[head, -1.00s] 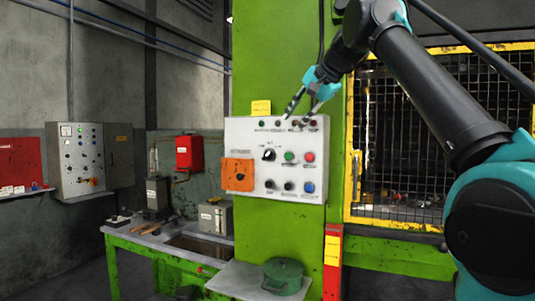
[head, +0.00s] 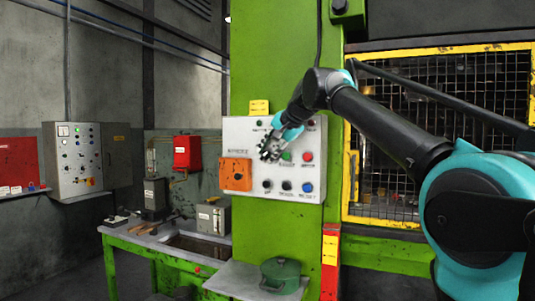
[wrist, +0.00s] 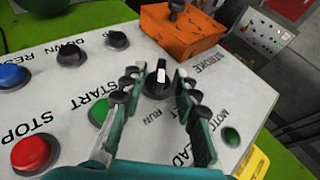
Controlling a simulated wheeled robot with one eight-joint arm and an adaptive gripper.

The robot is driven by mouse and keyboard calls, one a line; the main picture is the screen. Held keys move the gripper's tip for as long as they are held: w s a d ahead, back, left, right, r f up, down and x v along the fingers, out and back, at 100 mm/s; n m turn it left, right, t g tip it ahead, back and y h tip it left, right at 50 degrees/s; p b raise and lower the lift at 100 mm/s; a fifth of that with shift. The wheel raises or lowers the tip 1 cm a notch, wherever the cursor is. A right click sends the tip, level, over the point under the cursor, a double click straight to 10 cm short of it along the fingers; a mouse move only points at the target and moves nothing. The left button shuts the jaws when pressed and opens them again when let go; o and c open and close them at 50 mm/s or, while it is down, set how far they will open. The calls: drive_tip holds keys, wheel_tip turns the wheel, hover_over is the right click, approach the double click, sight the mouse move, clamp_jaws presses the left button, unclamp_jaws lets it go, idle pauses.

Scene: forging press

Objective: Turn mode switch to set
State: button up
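The mode switch is a black rotary knob (wrist: 157,84) with a white mark on top, on the light grey control panel (head: 240,133). The word RUN is printed beside it in the wrist view; I cannot read a SET label. My gripper (head: 268,155) is in front of the panel at this knob and mostly hides it in the head view. In the wrist view my gripper (wrist: 162,72) is open, one finger on each side of the knob, with gaps visible between the fingers and it.
An orange box (head: 236,174) with a black knob juts from the panel close by. A yellow-framed mesh guard (head: 440,130) stands at the right.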

drive_tip(key=shift+w+a+f, duration=0.1)
clamp_jaws()
idle(0.4)
drive_tip(key=h, duration=0.1)
drive_tip(key=g+h, duration=0.1)
drive_tip(key=shift+w+a+r+n+h, duration=0.2)
drive_tip(key=shift+a+n+h, duration=0.1)
drive_tip(key=shift+h, duration=0.1)
drive_tip(key=h, duration=0.1)
drive_tip(key=g+h, duration=0.1)
drive_tip(key=h, duration=0.1)
drive_tip(key=n+g+h, duration=0.1)
drive_tip(key=shift+a+r+h, duration=0.1)
drive_tip(key=shift+a+h, duration=0.15)
drive_tip(key=shift+h, duration=0.05)
